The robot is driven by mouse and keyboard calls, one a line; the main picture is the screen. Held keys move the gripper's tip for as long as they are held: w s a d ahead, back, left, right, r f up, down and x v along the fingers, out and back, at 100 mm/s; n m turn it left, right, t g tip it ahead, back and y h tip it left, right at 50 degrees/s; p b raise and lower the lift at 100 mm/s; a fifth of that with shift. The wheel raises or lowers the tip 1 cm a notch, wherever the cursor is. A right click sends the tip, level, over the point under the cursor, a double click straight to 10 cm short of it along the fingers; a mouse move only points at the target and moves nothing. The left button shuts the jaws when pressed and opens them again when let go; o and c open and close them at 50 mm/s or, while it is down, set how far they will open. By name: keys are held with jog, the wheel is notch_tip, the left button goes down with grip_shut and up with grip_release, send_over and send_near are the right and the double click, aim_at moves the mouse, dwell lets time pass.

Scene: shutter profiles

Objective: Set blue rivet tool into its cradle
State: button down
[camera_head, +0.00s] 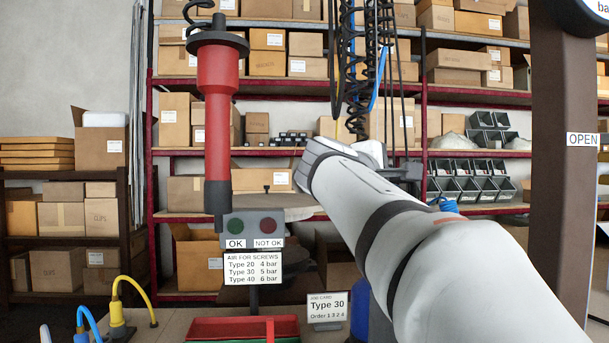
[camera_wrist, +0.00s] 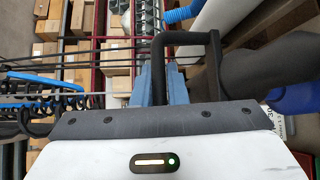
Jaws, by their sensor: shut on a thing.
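My gripper (camera_wrist: 163,90) shows in the wrist view as two blue-grey fingers. They are shut on the black bar of a looped handle (camera_wrist: 190,38). The handle joins a thick dark cylindrical body, which I take for the rivet tool (camera_wrist: 262,68). A blue rounded part (camera_wrist: 295,98) shows beside that body; I cannot tell whether it belongs to the tool. In the head view my white arm hides the gripper and most of the tool. A blue upright piece (camera_head: 360,318) shows beside the arm, low down. I cannot make out the cradle.
A red tool (camera_head: 217,100) hangs at the left above an OK/NOT OK button box (camera_head: 252,225). A red tray (camera_head: 240,328), yellow connector (camera_head: 118,315) and Type 30 card (camera_head: 327,308) are on the bench. Black coiled hoses (camera_head: 358,90) hang behind my arm. A brown post (camera_head: 562,170) stands right.

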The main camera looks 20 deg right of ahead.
jog(key=shift+f, duration=0.75)
jog(key=shift+f, duration=0.1)
jog(key=c, duration=1.5)
grip_release()
jog(key=shift+o, duration=0.2)
jog(key=shift+r, duration=0.2)
jog(key=shift+s+a, duration=0.1)
jog(key=shift+a, duration=0.15)
jog(key=v, duration=0.7)
jog(key=shift+p, duration=0.4)
jog(key=shift+a, duration=0.1)
